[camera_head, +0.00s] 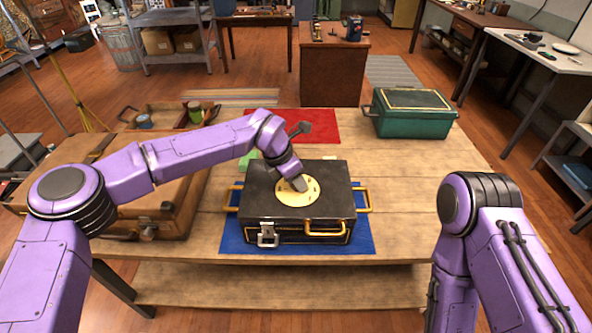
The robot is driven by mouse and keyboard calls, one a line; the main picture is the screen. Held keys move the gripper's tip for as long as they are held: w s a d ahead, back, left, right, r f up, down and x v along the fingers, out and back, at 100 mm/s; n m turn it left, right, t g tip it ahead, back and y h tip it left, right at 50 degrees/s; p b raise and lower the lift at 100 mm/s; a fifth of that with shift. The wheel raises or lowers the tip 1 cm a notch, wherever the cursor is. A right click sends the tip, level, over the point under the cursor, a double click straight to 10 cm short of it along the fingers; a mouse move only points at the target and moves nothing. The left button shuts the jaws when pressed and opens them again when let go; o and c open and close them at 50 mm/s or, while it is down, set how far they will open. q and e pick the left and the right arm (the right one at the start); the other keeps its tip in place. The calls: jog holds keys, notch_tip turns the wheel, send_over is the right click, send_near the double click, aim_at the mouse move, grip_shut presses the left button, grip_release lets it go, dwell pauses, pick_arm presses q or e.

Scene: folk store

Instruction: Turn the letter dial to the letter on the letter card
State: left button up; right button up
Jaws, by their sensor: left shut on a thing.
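A black box (258,212) with gold handles and a silver latch stands on a blue mat (230,240) in the middle of the table. A round cream letter dial (290,197) lies on its top. Its letters are too small to read. My left gripper (300,185) reaches down onto the dial and is shut on it, covering part of its upper right side. No letter card can be made out for sure; a small light green piece (249,158) shows behind the box, partly hidden by my left arm. My right arm is at the lower right, its gripper out of view.
A green case (410,118) stands at the table's back right. A brown suitcase (165,205) and a wooden tray (165,112) with jars are at the left. A red mat (318,122) lies behind the box. The wooden tabletop (410,190) right of the box is clear.

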pick_arm(q)
jog(key=shift+r+m+p, duration=0.1)
jog(key=shift+m+p, duration=0.35)
jog(key=shift+m, duration=0.35)
jog(key=o, duration=1)
jog(key=shift+o, duration=0.2)
jog(key=shift+a+g, duration=0.1)
jog(key=shift+g, duration=0.2)
jog(key=shift+a+r, duration=0.15)
jog(key=shift+r, duration=0.1)
jog(key=b+v, duration=0.3)
jog(key=v, duration=0.6)
jog(key=shift+a+r, duration=0.2)
jog(key=shift+r, duration=0.15)
